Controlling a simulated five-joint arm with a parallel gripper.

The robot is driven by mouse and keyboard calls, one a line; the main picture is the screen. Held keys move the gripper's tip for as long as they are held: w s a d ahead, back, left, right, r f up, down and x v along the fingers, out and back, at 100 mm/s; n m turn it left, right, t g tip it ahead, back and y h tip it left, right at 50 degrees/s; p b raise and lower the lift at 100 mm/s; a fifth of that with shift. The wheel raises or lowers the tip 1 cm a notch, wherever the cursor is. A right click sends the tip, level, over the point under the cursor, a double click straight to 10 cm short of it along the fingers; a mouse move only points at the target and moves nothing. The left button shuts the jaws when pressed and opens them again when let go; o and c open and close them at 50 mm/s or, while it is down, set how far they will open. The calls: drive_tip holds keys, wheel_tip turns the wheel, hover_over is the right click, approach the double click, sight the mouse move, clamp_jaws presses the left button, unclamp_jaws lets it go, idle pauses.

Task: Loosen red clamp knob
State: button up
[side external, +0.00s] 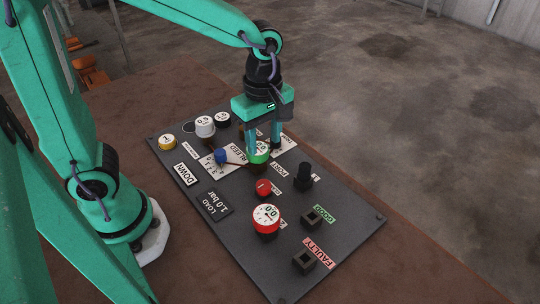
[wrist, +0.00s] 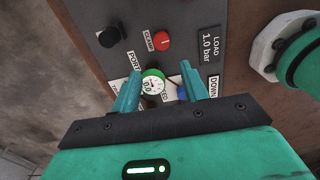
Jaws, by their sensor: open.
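The red clamp knob (side external: 263,187) sits on the dark panel, beside its small label. It also shows in the wrist view (wrist: 161,40), beyond my fingertips, next to the CLAMP label (wrist: 148,40). My gripper (side external: 263,145) is open and points down over the panel, apart from the red knob. Its fingers (wrist: 160,73) stand to either side of a green-rimmed gauge (wrist: 152,85), which also shows below them in the side view (side external: 259,158). I cannot tell whether they touch the gauge. Nothing hides the top of the red knob.
A red-rimmed gauge (side external: 266,216) and a black knob (side external: 303,177) stand near the red knob. A blue knob (side external: 221,156) and white and black dials (side external: 205,125) are on the far part. Two square sockets (side external: 312,218) are at the right. The LOAD plate (side external: 213,202) lies flat.

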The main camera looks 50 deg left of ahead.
drive_tip(key=shift+o, duration=1.2)
drive_tip(key=m, duration=1.3)
hover_over(264, 184)
wheel_tip(264, 184, down, 4)
drive_tip(key=m, duration=0.2)
drive_tip(key=f+m, duration=0.1)
drive_tip(key=m, duration=0.1)
drive_tip(key=shift+f+m, duration=0.2)
drive_tip(key=shift+m, duration=0.2)
drive_tip(key=shift+f, duration=0.2)
drive_tip(key=shift+f, duration=3.9)
drive_tip(key=shift+f, duration=0.1)
drive_tip(key=shift+f, duration=0.8)
